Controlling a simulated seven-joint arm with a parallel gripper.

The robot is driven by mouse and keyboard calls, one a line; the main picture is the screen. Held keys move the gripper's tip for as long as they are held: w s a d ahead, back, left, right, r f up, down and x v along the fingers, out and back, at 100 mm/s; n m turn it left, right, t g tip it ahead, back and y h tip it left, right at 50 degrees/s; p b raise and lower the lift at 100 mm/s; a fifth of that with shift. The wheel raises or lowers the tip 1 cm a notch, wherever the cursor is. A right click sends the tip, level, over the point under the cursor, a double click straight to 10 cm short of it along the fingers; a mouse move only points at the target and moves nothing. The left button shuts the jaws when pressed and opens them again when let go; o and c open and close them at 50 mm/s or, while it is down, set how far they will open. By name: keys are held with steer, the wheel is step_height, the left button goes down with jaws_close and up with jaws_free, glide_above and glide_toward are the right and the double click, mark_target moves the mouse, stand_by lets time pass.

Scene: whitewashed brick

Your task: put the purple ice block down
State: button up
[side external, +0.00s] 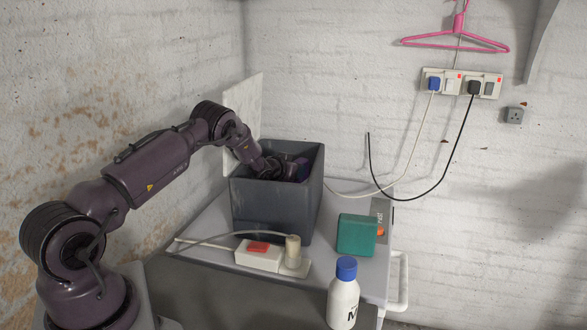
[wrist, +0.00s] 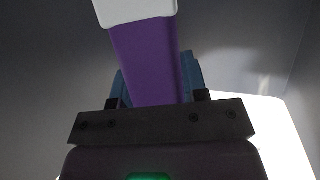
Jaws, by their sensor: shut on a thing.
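The purple ice block (wrist: 145,65) stands out from between my fingers in the wrist view, with a white part at its far end. My gripper (wrist: 157,85) is shut on it, with bluish fingers showing on both sides. In the side external view my gripper (side external: 283,168) is down inside the mouth of a dark grey bin (side external: 272,210). The bin's front wall hides the lower part of the gripper. I cannot tell whether the block touches the bin floor.
The bin stands on a grey table (side external: 210,235). In front are a power strip (side external: 258,257) with a cable and a white bottle (side external: 343,303) with a blue cap. A teal box (side external: 357,235) is to the right. Cables hang from wall sockets (side external: 461,83).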

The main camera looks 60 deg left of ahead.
steer(key=o, duration=1.2)
steer(key=shift+r, duration=0.1)
steer(key=shift+r, duration=0.35)
steer(key=shift+s+d+r, duration=0.1)
steer(key=shift+s+r, duration=0.05)
steer(key=shift+r, duration=0.15)
steer(key=shift+v, duration=3.6)
